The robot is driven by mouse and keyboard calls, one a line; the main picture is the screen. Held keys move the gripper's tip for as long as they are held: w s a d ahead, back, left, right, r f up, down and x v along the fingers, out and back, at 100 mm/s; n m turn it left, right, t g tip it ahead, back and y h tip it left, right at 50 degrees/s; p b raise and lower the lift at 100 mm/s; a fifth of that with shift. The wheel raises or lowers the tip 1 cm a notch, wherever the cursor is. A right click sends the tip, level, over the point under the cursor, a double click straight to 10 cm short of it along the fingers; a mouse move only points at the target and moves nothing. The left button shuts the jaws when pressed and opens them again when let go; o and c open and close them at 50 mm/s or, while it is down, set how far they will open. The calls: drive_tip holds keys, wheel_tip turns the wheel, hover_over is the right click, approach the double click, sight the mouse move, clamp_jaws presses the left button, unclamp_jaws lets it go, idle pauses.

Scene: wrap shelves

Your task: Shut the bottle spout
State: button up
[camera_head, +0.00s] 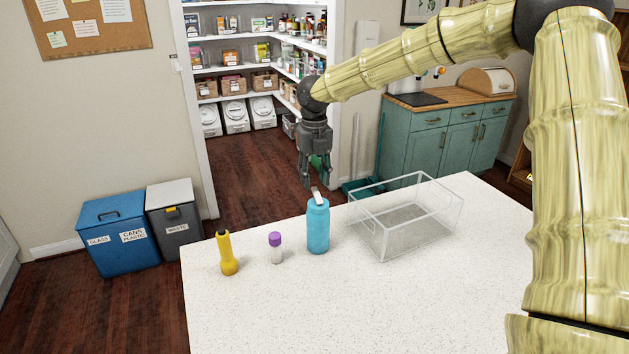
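A blue bottle (318,228) stands upright on the white speckled counter. A light grey spout (317,195) sticks up at an angle from its top. My gripper (315,184) hangs pointing down, in the picture just above the spout. Whether the fingers touch the spout or are behind it I cannot tell. The fingers look spread a little apart, with nothing seen held between them.
The counter's front (370,310) is clear.

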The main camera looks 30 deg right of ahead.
sight(314, 188)
drive_tip(key=shift+f, duration=1.3)
clamp_jaws()
drive_tip(key=shift+p, duration=0.3)
drive_tip(key=shift+w+r+p, duration=0.1)
drive_tip(key=shift+p, duration=0.4)
drive_tip(key=shift+g+p, duration=0.4)
drive_tip(key=shift+w+f+g+p, duration=0.25)
drive_tip(key=shift+f+g+p, duration=0.4)
drive_tip(key=shift+p, duration=0.5)
